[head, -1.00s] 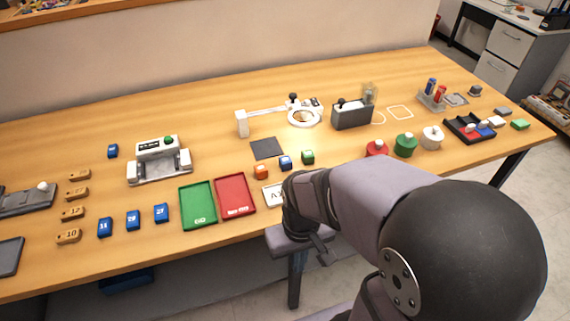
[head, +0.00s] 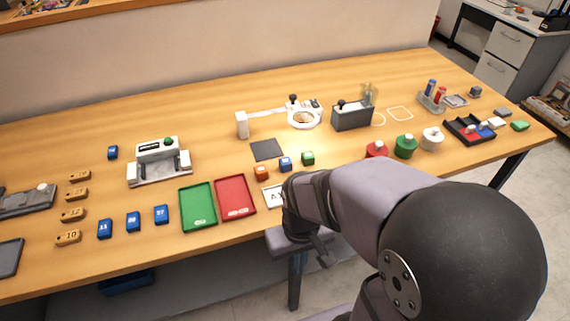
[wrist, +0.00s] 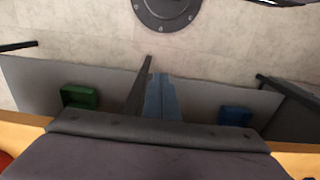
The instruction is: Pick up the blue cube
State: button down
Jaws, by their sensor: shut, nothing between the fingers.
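The small blue cube (head: 285,163) stands on the table in the head view, between an orange cube (head: 262,173) on its left and a green cube (head: 308,158) on its right. My gripper (head: 325,257) hangs low past the table's front edge, below and to the right of the blue cube and well apart from it. It is shut and holds nothing. My wrist partly covers the white lettered card (head: 272,198) near the edge. The wrist view shows the floor and the space under the table, with no blue cube in it.
A red tray (head: 252,207) and a green tray (head: 212,222) lie left of the card. A dark square pad (head: 266,143) lies behind the cubes. Red (head: 376,147) and green (head: 405,141) round pieces stand to the right.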

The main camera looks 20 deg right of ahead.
aim_at(285, 164)
jog(key=c, duration=2.4)
grip_release()
jog(key=shift+c, duration=0.2)
jog(key=o, duration=1.1)
